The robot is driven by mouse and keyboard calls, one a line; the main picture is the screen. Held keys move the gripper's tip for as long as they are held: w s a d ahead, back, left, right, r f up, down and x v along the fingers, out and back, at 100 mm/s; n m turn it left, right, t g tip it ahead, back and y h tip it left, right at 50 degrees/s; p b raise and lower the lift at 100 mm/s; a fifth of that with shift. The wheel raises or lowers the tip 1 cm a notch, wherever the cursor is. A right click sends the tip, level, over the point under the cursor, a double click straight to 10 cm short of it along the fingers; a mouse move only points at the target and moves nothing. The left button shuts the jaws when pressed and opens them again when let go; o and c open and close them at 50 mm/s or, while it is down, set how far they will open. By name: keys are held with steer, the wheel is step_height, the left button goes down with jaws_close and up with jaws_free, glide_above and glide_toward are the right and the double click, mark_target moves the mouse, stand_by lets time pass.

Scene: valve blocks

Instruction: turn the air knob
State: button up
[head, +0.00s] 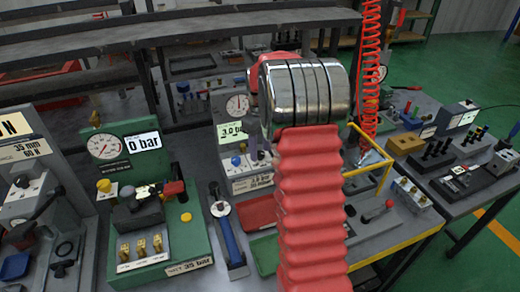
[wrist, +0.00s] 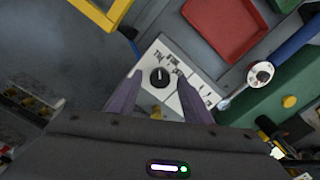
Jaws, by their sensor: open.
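The black round air knob (wrist: 160,77) sits on a white lettered plate (wrist: 152,59) in the wrist view. Its pointer has a small white mark near the top. My gripper (wrist: 158,84) is open, with one dark purple finger on each side of the knob and a gap on both sides. I cannot tell how far above the plate the fingertips are.
A red tray (wrist: 228,27) and a blue-handled wrench (wrist: 300,40) lie near the knob. A green block with a gauge (head: 108,146) stands to the left in the head view. A yellow rail (head: 368,172) runs right of my arm, near a red coiled hose (head: 369,60).

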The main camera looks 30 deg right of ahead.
steer(key=shift+f, duration=0.15)
steer(key=c, duration=1.1)
